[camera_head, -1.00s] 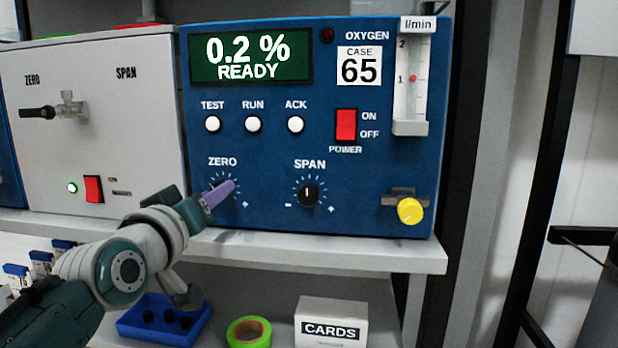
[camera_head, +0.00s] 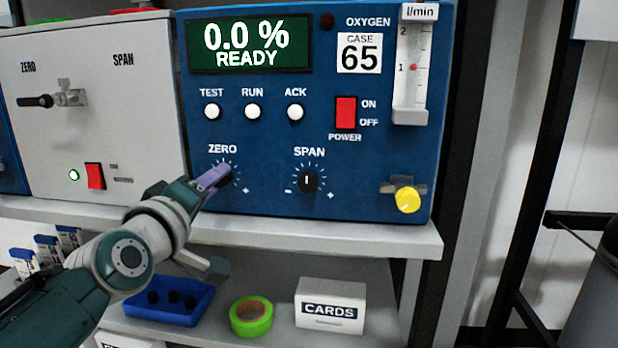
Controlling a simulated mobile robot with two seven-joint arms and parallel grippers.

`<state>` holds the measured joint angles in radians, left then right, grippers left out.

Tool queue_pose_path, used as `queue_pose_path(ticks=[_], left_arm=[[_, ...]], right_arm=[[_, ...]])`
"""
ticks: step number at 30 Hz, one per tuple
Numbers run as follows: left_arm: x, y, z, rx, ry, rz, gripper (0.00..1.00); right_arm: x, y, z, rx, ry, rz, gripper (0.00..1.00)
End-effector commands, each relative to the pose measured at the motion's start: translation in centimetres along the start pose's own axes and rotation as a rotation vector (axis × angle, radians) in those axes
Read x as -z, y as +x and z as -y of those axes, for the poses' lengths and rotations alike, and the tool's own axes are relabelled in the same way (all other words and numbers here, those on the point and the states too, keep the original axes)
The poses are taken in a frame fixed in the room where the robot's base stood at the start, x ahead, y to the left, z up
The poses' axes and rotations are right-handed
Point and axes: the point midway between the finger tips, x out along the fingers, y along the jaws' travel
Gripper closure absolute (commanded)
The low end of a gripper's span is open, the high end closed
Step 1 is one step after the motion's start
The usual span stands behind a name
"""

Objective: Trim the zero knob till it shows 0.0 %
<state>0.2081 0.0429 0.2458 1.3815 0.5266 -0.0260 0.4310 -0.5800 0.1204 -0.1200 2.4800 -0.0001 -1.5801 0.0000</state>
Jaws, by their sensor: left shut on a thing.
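The blue oxygen analyser (camera_head: 265,135) stands on the grey shelf. Its green display (camera_head: 249,44) reads 0.0 % READY. The zero knob (camera_head: 225,178) is black and sits below the ZERO label, mostly hidden by my left gripper. My left gripper (camera_head: 216,178), with purple fingertips, is shut on the zero knob, reaching in from the lower left. The black span knob (camera_head: 308,181) is to the right, with its pointer upward. My right gripper is not in view.
A red power switch (camera_head: 346,112), white TEST, RUN and ACK buttons (camera_head: 253,112) and a yellow knob (camera_head: 408,199) are on the panel. A light grey unit (camera_head: 95,130) stands left. Below are a blue tray (camera_head: 140,312), green tape (camera_head: 251,316) and a CARDS box (camera_head: 330,306).

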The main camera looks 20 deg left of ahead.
Motion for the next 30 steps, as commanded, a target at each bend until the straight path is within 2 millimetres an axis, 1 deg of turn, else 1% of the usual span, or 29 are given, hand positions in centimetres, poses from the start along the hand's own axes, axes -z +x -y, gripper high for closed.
queue_pose_path(ticks=[9,10,17,18,26,28,30], left_arm=[[-0.1,0.0,0.1,0.002,0.000,0.002,1.00],[-0.1,0.0,0.1,0.002,0.000,0.002,0.59],[0.0,0.0,0.1,0.001,0.000,0.001,0.33],[0.0,0.0,0.1,0.001,0.000,0.001,0.31],[0.0,-0.2,0.0,0.001,0.000,0.001,0.31],[0.0,-0.7,-0.1,0.001,0.001,0.001,0.31],[0.1,-1.6,-0.1,0.002,0.001,0.002,0.31]], right_arm=[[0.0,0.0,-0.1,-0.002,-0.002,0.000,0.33],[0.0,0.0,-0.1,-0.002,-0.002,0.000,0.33],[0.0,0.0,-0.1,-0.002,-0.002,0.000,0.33],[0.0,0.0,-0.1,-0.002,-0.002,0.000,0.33],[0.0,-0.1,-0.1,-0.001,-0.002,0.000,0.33],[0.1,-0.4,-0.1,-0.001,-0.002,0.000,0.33],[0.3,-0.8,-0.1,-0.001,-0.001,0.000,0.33]])
